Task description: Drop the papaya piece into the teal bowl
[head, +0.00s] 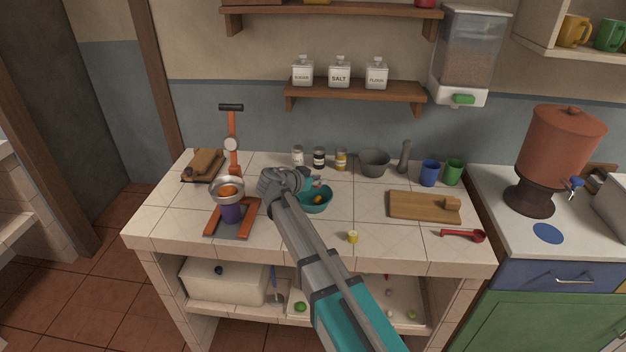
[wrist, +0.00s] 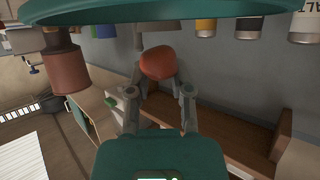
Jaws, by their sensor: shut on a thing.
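The teal bowl (head: 318,208) stands on the tiled counter near its middle. Its rim also shows across the top of the wrist view (wrist: 190,18). My gripper (wrist: 157,72) is shut on the orange-red papaya piece (wrist: 158,62), which sits between the fingertips. In the head view my gripper (head: 316,187) is at the bowl, with my arm passing along the bowl's left side. An orange piece (head: 318,199) shows there against the bowl's inside. The exact gap between the piece and the bowl's inside cannot be told.
Several small jars (head: 319,158), a grey mortar (head: 374,163) and blue (head: 430,173) and green cups stand behind.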

